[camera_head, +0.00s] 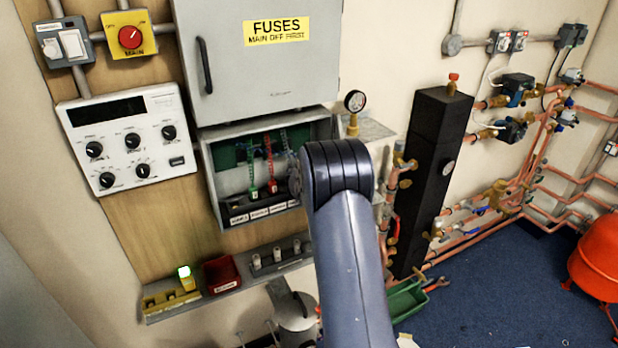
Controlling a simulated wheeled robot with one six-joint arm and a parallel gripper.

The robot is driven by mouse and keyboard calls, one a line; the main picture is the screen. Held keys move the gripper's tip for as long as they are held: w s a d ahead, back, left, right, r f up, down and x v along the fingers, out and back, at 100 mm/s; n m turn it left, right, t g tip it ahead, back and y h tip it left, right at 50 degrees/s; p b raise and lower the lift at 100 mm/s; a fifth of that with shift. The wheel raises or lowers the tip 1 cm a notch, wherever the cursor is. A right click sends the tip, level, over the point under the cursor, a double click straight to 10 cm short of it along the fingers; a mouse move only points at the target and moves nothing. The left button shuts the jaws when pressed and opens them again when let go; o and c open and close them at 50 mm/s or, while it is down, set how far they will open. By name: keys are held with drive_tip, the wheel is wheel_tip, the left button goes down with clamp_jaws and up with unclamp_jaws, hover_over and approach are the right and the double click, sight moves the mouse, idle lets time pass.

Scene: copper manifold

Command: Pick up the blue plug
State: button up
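I cannot make out a blue plug. An open grey box (210,172) under the fuse cabinet holds a green plug (253,192) and a red plug (272,186), each hanging on a coloured cord. A dark labelled strip (262,212) runs along the box's floor. My arm rises from the bottom centre and covers the box's right edge, so something there may be hidden. My gripper does not show; only the arm's links are seen.
Above is the closed fuse cabinet (262,68). Below, a shelf (215,296) carries a lit green-topped tester (186,278) and a red bin (221,274). A tall black column (432,170) and copper pipes (480,230) stand right of my arm.

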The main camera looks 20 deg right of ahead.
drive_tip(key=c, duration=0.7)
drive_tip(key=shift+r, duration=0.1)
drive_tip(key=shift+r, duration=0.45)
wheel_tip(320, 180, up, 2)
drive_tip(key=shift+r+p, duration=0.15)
drive_tip(key=shift+p, duration=0.55)
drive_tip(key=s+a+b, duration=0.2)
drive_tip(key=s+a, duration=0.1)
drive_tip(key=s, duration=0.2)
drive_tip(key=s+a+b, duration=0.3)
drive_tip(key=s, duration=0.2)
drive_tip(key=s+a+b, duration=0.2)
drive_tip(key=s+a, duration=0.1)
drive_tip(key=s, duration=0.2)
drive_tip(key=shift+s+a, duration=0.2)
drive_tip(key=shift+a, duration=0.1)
